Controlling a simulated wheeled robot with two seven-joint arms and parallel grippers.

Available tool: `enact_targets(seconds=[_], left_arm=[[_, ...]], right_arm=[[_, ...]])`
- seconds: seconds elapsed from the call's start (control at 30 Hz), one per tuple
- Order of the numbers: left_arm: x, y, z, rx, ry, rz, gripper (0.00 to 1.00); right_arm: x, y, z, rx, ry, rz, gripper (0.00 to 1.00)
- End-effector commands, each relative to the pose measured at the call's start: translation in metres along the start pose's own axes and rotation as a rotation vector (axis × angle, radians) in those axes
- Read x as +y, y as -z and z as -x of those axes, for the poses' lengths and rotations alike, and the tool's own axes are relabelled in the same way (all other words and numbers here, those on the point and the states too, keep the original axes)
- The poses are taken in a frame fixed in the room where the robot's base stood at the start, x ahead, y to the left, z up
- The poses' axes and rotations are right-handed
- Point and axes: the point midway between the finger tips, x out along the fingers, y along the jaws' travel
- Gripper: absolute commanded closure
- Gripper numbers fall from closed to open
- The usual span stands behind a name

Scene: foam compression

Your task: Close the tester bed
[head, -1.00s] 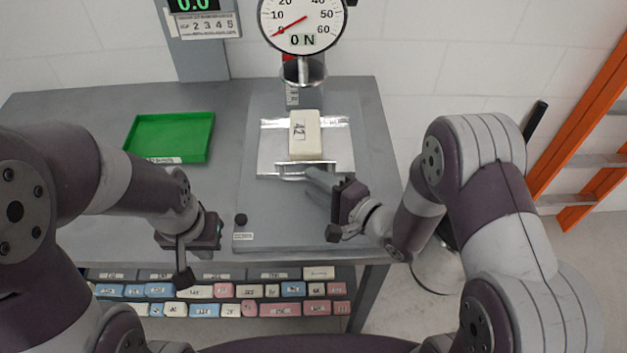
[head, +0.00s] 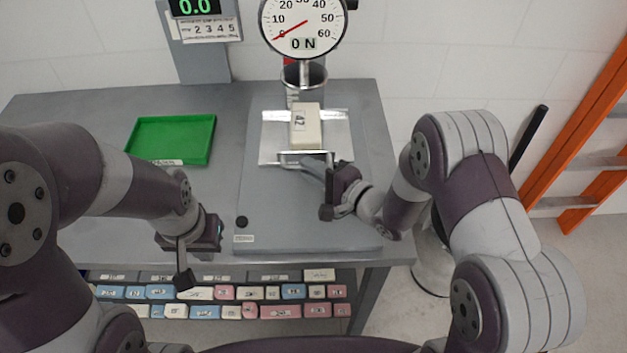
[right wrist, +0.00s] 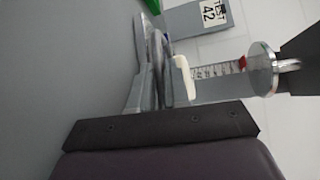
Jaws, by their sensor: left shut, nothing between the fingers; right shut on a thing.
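The tester bed (head: 343,150) is a shiny metal plate on the grey tester base, with a bar handle along its front edge. My right gripper (head: 308,164) is shut on the bed's handle (head: 290,158). The fingertips are partly hidden by my wrist and the handle. My left gripper (head: 182,262) is shut and empty, above the table's front left part.
A round dial (head: 303,22) reads 0 N above the press plate (head: 304,74). A digital display (head: 195,6) shows 0.0. A green tray (head: 172,139) lies empty at left. Several labelled foam blocks fill a rack below the table's front. An orange ladder (head: 580,120) stands at right.

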Motion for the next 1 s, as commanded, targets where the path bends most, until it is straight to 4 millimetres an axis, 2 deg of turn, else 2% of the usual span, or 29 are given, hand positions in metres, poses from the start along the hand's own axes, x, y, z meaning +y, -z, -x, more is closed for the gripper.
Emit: enact_targets(seconds=[0.13,0.4,0.43,0.47,0.5,0.83,1.0], left_arm=[[0.000,0.000,0.001,0.000,0.000,0.000,1.00],[0.000,0.000,0.001,0.000,0.000,0.000,1.00],[0.000,0.000,0.001,0.000,0.000,0.000,1.00],[0.000,0.000,0.001,0.000,0.000,0.000,1.00],[0.000,0.000,0.001,0.000,0.000,0.000,1.00],[0.000,0.000,0.001,0.000,0.000,0.000,1.00],[0.000,0.000,-0.001,0.000,0.000,0.000,1.00]], right_arm=[[-0.003,0.010,-0.009,0.001,0.001,0.000,1.00],[-0.004,0.011,-0.010,0.003,0.003,0.001,1.00],[-0.004,0.011,-0.010,0.003,0.003,0.001,0.74],[-0.004,0.011,-0.010,0.002,0.003,0.001,0.64],[-0.004,0.011,-0.010,0.002,0.003,0.001,0.62],[-0.003,0.011,-0.006,0.002,0.001,0.000,0.62],[-0.003,0.012,0.021,0.005,0.001,-0.001,0.62]])
